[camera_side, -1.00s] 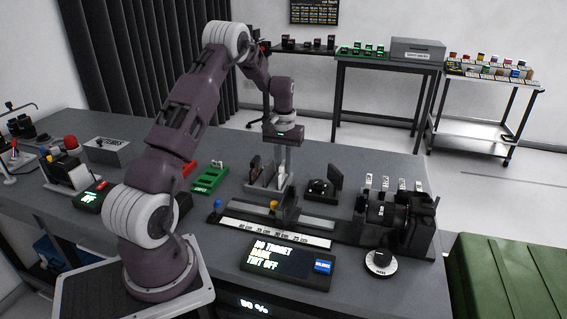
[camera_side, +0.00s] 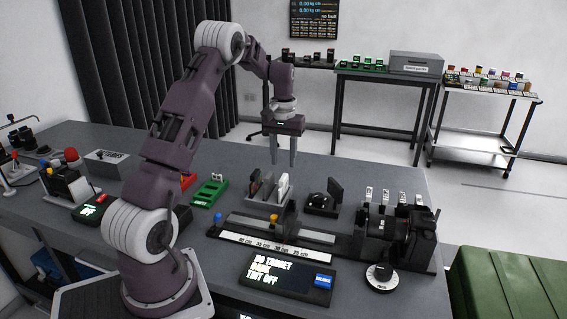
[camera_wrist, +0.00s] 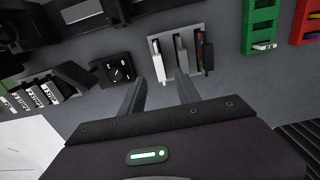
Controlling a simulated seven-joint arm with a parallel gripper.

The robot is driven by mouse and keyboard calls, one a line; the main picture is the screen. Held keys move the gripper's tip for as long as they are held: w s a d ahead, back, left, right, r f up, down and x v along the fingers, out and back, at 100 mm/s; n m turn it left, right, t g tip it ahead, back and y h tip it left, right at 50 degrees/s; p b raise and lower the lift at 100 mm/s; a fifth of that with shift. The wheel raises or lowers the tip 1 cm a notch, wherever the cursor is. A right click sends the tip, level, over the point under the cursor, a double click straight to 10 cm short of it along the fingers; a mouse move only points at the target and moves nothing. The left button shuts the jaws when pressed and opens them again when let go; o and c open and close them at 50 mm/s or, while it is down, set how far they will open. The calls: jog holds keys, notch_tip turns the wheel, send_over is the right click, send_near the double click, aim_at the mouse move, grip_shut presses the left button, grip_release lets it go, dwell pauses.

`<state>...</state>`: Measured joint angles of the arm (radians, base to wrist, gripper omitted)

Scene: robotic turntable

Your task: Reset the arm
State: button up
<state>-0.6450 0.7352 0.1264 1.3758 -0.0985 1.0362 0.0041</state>
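My gripper (camera_side: 283,162) points straight down above the table. Its two fingers are apart with nothing between them. The wrist view also shows the open fingers (camera_wrist: 162,92), with bare grey table between their tips. Below the gripper in the side view stands a small grey rack (camera_side: 262,204) holding upright plates, including a white plate (camera_side: 283,187) and a dark one (camera_side: 255,187). The rack (camera_wrist: 196,29) also shows in the wrist view, beyond the fingertips, with the white plate (camera_wrist: 158,66) at its left. The fingers appear clear of the rack and plates.
A black dial unit (camera_side: 320,204) stands right of the rack. A rail bench with a ruler (camera_side: 275,247) and a dark turntable-like assembly (camera_side: 398,235) stand in front. A green tray (camera_side: 209,193) lies left. Space above the table is free.

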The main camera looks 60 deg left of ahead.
jog(key=s+d+r+m+t, duration=0.1)
jog(key=s+d+r+m, duration=0.15)
jog(key=d+r, duration=0.55)
jog(key=s+d+r+m+t, duration=0.1)
jog(key=s+d+r+t, duration=0.15)
jog(key=d+r, duration=0.6)
jog(key=s+d+f+m+t, duration=0.2)
jog(key=s+d+m, duration=0.3)
jog(key=s+d, duration=1)
jog(key=s, duration=0.4)
jog(key=shift+d, duration=0.3)
